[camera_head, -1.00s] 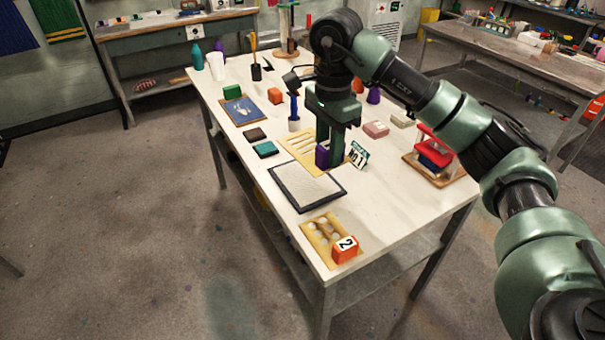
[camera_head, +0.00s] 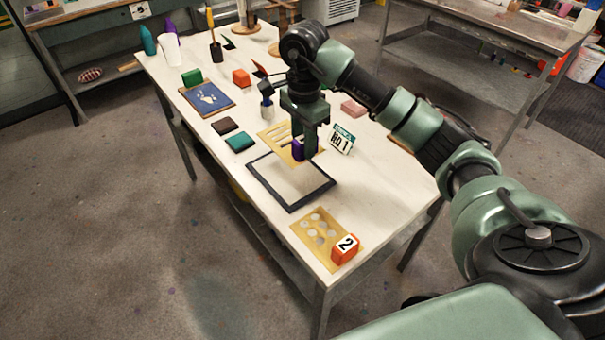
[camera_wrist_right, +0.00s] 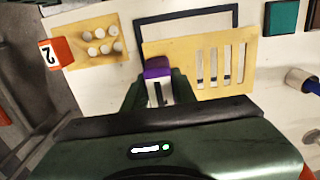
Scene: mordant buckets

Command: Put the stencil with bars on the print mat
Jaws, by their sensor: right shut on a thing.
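The stencil with bars (camera_head: 275,137) is a yellow sheet with several slots and a purple block (camera_head: 298,149) at its edge. My right gripper (camera_head: 306,151) is shut on that block, which shows between the fingers in the right wrist view (camera_wrist_right: 157,67). The print mat (camera_head: 290,181) is a pale rectangle with a dark border, just in front of the stencil. I cannot tell the height of the stencil above the table. My left gripper is out of view.
A yellow stencil with round holes (camera_head: 312,232) and an orange block marked 2 (camera_head: 344,249) lies at the table's front corner. A small sign (camera_head: 342,139) stands right of my gripper. Teal (camera_head: 240,142) and dark brown (camera_head: 224,125) pads lie left of the stencil.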

